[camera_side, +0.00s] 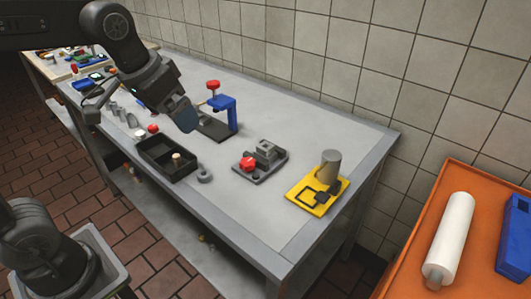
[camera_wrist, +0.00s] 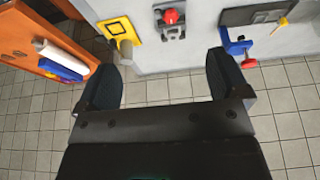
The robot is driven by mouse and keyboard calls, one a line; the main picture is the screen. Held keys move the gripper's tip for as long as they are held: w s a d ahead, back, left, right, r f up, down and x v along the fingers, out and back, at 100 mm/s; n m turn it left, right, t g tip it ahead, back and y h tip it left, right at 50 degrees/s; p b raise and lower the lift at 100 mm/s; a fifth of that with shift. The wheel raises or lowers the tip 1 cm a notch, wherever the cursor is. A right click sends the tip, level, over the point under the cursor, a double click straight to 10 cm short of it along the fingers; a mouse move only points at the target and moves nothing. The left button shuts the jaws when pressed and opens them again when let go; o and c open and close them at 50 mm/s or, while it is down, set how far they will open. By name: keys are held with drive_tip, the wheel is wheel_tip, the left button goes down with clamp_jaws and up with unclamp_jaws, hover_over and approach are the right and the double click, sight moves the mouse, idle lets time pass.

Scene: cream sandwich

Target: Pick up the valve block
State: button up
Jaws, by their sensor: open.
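The valve block looks to be the grey block (camera_side: 266,151) with a red knob (camera_side: 248,164) beside it, sitting on a dark base plate on the grey table. In the wrist view the red knob (camera_wrist: 171,16) and the grey part (camera_wrist: 174,33) show near the top. My gripper (camera_side: 182,114) is in the air over the table, to the left of the block, near the blue clamp stand. In the wrist view my gripper (camera_wrist: 163,70) has its two dark blue fingers wide apart with nothing between them.
A blue clamp stand (camera_side: 227,104) with a red knob stands near my gripper. A black tray (camera_side: 151,160) and a grey ring (camera_side: 204,176) lie toward the front. A yellow plate (camera_side: 303,195) with a grey cylinder (camera_side: 329,164) is at the right. The tiled wall (camera_side: 369,61) borders the back.

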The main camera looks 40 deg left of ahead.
drive_tip(key=w+g, duration=0.2)
drive_tip(key=w, duration=0.9)
drive_tip(key=g, duration=0.2)
hover_over(266, 150)
drive_tip(key=w+a, duration=0.1)
drive_tip(key=w, duration=0.1)
wheel_tip(266, 150, down, 13)
drive_tip(key=f, duration=1.3)
drive_tip(key=shift+s+a+f, duration=0.15)
drive_tip(key=shift+s+a, duration=0.1)
drive_tip(key=shift+c, duration=0.4)
drive_tip(key=c, duration=1)
